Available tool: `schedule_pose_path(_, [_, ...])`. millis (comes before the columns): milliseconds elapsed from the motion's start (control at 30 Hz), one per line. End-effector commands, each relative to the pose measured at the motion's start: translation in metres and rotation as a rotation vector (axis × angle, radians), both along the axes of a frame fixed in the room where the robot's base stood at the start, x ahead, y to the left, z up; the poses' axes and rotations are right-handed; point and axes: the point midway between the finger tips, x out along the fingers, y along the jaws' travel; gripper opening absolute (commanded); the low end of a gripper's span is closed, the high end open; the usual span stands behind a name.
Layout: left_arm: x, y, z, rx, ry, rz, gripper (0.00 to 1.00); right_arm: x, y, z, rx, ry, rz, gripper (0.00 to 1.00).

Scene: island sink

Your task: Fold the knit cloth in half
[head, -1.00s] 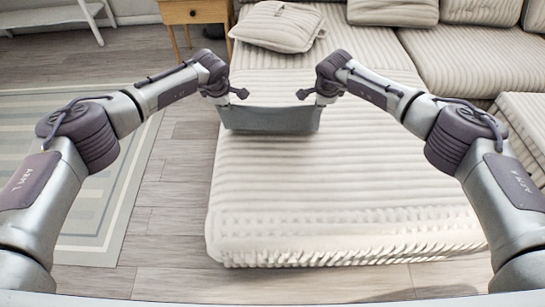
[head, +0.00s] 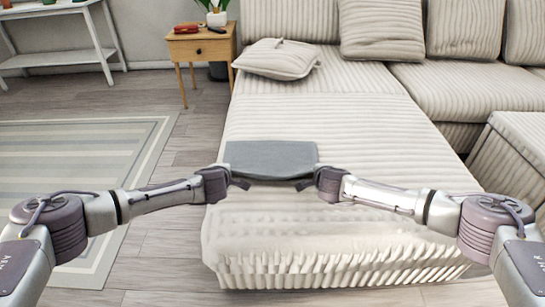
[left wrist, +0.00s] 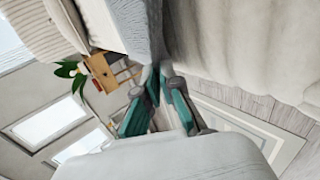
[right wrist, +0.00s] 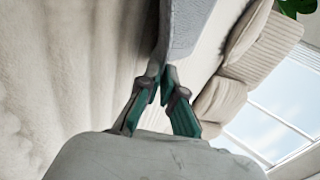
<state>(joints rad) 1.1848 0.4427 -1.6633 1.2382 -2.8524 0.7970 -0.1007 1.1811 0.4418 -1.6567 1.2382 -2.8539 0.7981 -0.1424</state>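The knit cloth (head: 270,157) is a plain grey rectangle over the long seat of the striped sofa. Its near edge sags slightly between my two grippers, and its far part extends beyond them. I cannot tell how much of it rests on the seat. My left gripper (head: 235,180) is at the near left corner; in the left wrist view its fingers (left wrist: 156,78) are closed on the cloth (left wrist: 138,25). My right gripper (head: 306,180) is at the near right corner; in the right wrist view its fingers (right wrist: 163,76) are closed on the cloth (right wrist: 183,25).
The cream sofa seat (head: 330,225) is bare around the cloth. Cushions (head: 277,60) lie at the back. A wooden side table (head: 201,47) stands at the back left, and a striped rug (head: 75,165) lies on the floor at left. Another sofa section (head: 510,150) is at right.

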Motion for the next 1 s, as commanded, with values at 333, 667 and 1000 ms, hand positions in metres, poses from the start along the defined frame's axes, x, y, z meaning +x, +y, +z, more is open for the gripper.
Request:
schedule_pose_path(333, [-0.0004,0.0016,-0.0044,-0.001,-0.012,0.001,0.00,-0.0002,-0.0021,-0.0044,0.000,-0.012,-0.001,0.00])
schedule_pose_path(667, [-0.0004,0.0018,-0.0044,0.001,-0.012,0.001,0.31,-0.0003,-0.0023,-0.0045,-0.001,-0.011,-0.001,0.31])
schedule_pose_path(1000, [-0.0005,0.0019,-0.0041,0.001,-0.011,0.001,0.46,-0.0005,-0.0023,-0.0043,-0.001,-0.011,-0.001,0.46])
